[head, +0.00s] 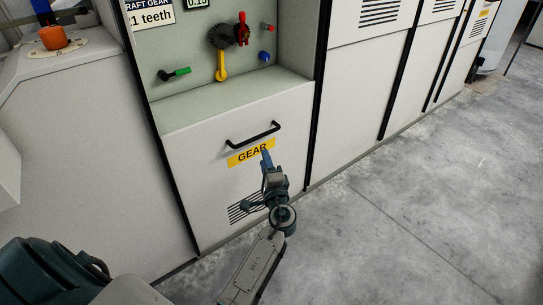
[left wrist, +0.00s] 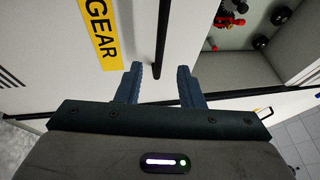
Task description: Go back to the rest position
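My left gripper (head: 267,157) is in front of the white cabinet door, at the right end of the yellow GEAR label (head: 241,156) and below the black handle (head: 253,134). In the left wrist view its two blue fingers (left wrist: 160,84) are spread apart. The handle (left wrist: 162,38) shows beyond them, with its near end in line with the gap between the fingertips. Nothing is clamped between them. I cannot tell how far the fingers are from the door. My right gripper is in neither view.
Above the door is an open recess with a dark gear (head: 221,37), a yellow lever (head: 221,67) and a green-handled lever (head: 180,72). More white cabinets (head: 363,85) run along the wall to the right. The grey concrete floor (head: 420,200) is clear at right.

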